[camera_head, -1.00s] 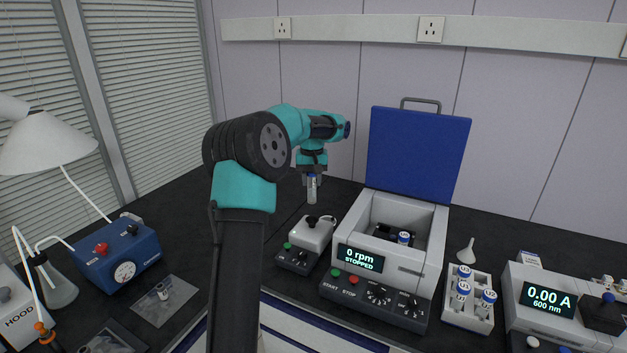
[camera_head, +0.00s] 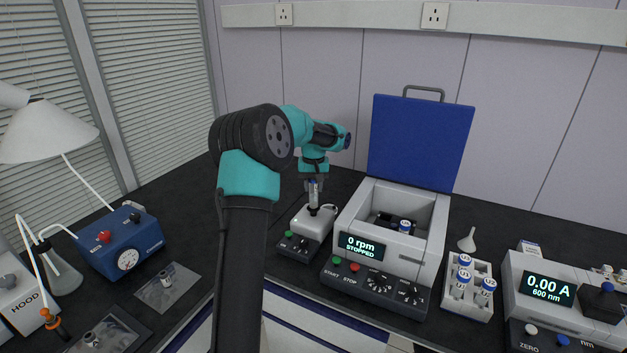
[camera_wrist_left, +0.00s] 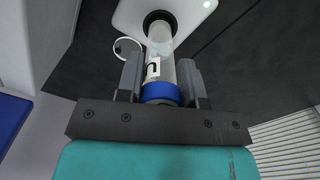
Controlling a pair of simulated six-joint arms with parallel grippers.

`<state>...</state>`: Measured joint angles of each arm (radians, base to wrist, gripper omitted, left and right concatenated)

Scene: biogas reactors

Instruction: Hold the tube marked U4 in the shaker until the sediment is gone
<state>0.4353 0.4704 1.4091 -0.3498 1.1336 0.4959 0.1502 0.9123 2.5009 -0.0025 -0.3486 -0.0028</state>
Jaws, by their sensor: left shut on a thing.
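My left gripper (camera_head: 313,180) is shut on a clear tube (camera_head: 313,191) with a blue cap (camera_wrist_left: 160,92). It holds the tube upright, cap end in the jaws, over the small white shaker (camera_head: 311,224). The tube's lower end meets the shaker's black cup (camera_head: 314,210); the left wrist view shows the end within the cup's dark ring (camera_wrist_left: 158,16). A white label (camera_wrist_left: 153,69) on the tube shows only part of a dark mark, so I cannot read it. The tube's lower part looks pale and cloudy; I cannot tell whether sediment is there. My right gripper is out of view.
A centrifuge (camera_head: 432,245) with its blue lid (camera_head: 420,140) raised stands right of the shaker, reading 0 rpm, STOPPED; a blue-capped tube (camera_head: 405,226) sits inside. A white rack (camera_head: 455,308) holds blue-capped tubes. A blue pump box (camera_head: 140,250) stands to the left.

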